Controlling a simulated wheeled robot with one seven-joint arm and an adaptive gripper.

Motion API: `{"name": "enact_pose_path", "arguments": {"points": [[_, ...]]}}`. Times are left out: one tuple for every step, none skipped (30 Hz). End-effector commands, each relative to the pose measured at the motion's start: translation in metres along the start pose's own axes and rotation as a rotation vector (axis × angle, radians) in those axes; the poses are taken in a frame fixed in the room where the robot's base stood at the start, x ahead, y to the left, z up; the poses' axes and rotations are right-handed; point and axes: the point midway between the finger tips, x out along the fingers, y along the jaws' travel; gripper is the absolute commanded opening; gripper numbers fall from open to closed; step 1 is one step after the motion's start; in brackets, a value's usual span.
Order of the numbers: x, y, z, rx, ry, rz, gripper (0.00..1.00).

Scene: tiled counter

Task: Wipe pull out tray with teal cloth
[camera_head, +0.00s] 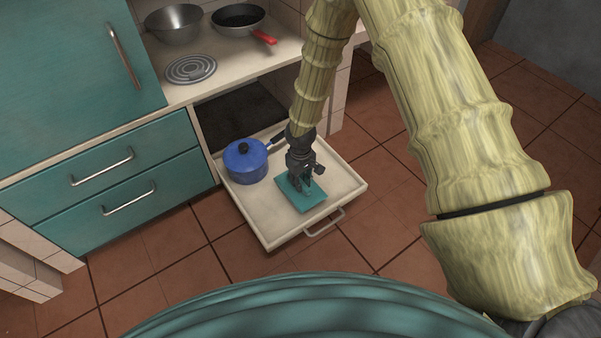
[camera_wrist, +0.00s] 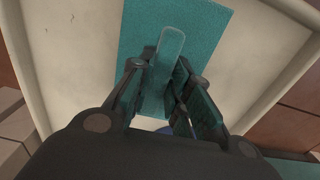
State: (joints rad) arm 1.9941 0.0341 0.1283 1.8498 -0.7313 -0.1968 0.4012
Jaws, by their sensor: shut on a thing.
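The pull-out tray (camera_head: 258,206) is a cream, shallow-walled tray drawn out from under the counter, with a metal handle at its front. The teal cloth (camera_head: 308,201) is a flat rectangle with a raised grip, lying on or just over the tray floor, right of the middle. My gripper (camera_head: 308,184) points down over the cloth. In the wrist view my gripper (camera_wrist: 164,85) is shut on the raised teal grip, and the cloth (camera_wrist: 205,35) spreads out beyond the fingers. Whether the cloth presses on the tray (camera_wrist: 262,60) is hard to tell.
A blue lidded pot (camera_head: 246,163) stands at the tray's back left, its handle toward my arm. A metal bowl (camera_head: 174,24), a black pan (camera_head: 238,18) and a coiled burner (camera_head: 190,69) are on the counter. The tray's front left is bare.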

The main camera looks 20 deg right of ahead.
Motion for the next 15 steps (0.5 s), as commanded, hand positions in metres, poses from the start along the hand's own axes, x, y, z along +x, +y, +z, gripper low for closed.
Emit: {"name": "enact_pose_path", "arguments": {"points": [[0.010, 0.000, 0.000, 0.000, 0.000, 0.000, 0.00], [0.014, 0.000, 0.000, 0.000, 0.000, 0.000, 0.00], [0.015, 0.001, 0.000, 0.001, 0.001, 0.000, 0.00], [0.015, 0.004, 0.000, 0.000, 0.001, 0.000, 0.00], [0.013, 0.006, -0.001, -0.001, 0.002, 0.000, 0.00], [0.011, 0.008, 0.000, -0.004, 0.002, -0.001, 0.00], [0.012, 0.009, 0.000, -0.005, 0.002, -0.001, 0.00], [0.012, 0.011, 0.000, -0.007, 0.001, -0.001, 0.00], [0.012, 0.012, 0.000, -0.010, 0.001, -0.001, 0.00], [0.013, 0.014, 0.000, -0.012, 0.001, 0.000, 0.00], [0.013, 0.015, 0.000, -0.013, 0.000, 0.000, 0.00], [0.014, 0.018, 0.001, -0.013, 0.000, -0.001, 0.00], [0.015, 0.020, 0.001, -0.013, 0.001, -0.001, 0.00], [0.015, 0.022, 0.001, -0.014, 0.001, -0.001, 0.00], [0.017, 0.025, 0.002, -0.015, 0.001, -0.001, 0.00]]}}
